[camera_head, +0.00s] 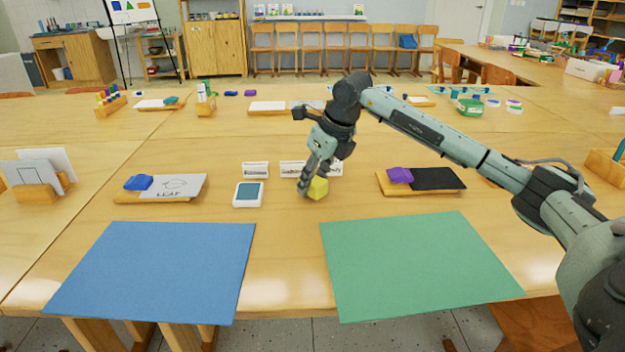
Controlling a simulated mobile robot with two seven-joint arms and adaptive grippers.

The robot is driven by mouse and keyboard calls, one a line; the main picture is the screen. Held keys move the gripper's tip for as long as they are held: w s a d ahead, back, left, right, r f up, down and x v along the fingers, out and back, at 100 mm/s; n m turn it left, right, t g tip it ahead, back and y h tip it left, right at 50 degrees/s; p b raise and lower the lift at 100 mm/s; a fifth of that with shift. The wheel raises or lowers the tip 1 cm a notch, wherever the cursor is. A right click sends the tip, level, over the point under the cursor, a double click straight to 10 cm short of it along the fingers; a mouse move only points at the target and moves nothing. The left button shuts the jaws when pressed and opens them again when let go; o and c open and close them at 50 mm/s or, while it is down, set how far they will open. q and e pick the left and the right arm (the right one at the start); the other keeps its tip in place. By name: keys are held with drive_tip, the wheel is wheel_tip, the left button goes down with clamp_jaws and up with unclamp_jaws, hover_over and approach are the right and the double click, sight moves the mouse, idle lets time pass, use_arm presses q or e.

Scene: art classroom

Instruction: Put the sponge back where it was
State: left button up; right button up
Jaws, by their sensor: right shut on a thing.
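My right gripper (311,188) reaches in from the right, low over the middle of the table, and is shut on a small yellow block (319,188). I cannot tell whether the block touches the table. A blue sponge-like block (138,182) lies on the left board, beside a grey sheet with "LEAF" written on it. A purple sponge-like block (399,175) lies at the left end of the dark board (438,179) on the right. I cannot tell which of these is the task's sponge. My left gripper is not in view.
A blue mat (155,270) and a green mat (415,265) lie empty at the front. A white device with a teal face (249,194) sits left of the gripper. Small label cards (255,170) stand behind it. A wooden holder (37,193) stands at the left.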

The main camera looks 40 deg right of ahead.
drive_tip(key=shift+f, duration=0.15)
drive_tip(key=o, duration=1)
drive_tip(key=v, duration=1.2)
